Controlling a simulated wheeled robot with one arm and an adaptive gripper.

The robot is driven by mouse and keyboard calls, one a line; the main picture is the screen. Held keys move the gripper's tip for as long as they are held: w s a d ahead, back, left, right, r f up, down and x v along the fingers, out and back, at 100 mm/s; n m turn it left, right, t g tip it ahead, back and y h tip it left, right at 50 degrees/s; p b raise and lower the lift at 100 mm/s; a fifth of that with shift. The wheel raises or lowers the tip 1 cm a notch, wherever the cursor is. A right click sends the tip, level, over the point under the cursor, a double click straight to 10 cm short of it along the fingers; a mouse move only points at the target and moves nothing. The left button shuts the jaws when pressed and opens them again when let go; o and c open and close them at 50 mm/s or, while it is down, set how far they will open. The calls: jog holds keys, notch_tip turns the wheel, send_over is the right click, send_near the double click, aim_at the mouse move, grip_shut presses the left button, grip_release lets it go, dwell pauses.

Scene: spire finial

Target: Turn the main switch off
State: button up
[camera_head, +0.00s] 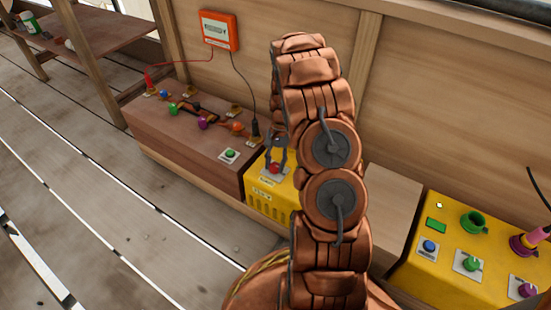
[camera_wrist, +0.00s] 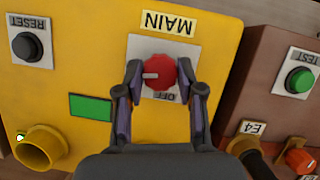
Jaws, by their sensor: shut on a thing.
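The main switch is a red round knob (camera_wrist: 160,72) on a white plate on a yellow box (camera_wrist: 75,40). The word MAIN stands above it and OFF below it in the wrist view. The knob's white mark points to the left in that view. My gripper (camera_wrist: 161,78) has one finger on each side of the knob and is shut on it. In the head view the red knob (camera_head: 275,168) shows under my gripper (camera_head: 276,158), and my arm hides part of the yellow box (camera_head: 258,196).
In the wrist view, a black RESET button (camera_wrist: 27,46), a green panel (camera_wrist: 91,106) and a yellow socket (camera_wrist: 40,147) share the box. A brown box with a green TEST button (camera_wrist: 299,80) stands to the right. Another yellow box (camera_head: 420,268) stands right in the head view.

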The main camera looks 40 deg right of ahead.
jog(key=n+p, duration=0.1)
jog(key=n+g+p, duration=0.1)
jog(key=n+p, duration=0.1)
jog(key=p, duration=0.1)
jog(key=shift+a+r+n+h, duration=0.15)
jog(key=shift+r+n+h, duration=0.15)
jog(key=shift+n+h, duration=0.1)
jog(key=n+p, duration=0.2)
jog(key=n+g+h+p, duration=0.1)
jog(key=n+p, duration=0.1)
jog(key=shift+n+h, duration=0.3)
jog(key=n+h+p, duration=0.1)
jog(key=n+p, duration=0.2)
jog(key=n, duration=0.1)
jog(key=shift+a+f+h, duration=0.1)
jog(key=shift+h, duration=0.3)
jog(key=shift+f+n+h+p, duration=0.1)
jog(key=shift+n+h+p, duration=0.4)
jog(key=shift+n+p, duration=0.85)
jog(key=shift+f+n, duration=0.1)
jog(key=shift+n, duration=0.25)
jog(key=o, duration=1.1)
jog(key=shift+o, duration=0.2)
jog(key=shift+w, duration=0.1)
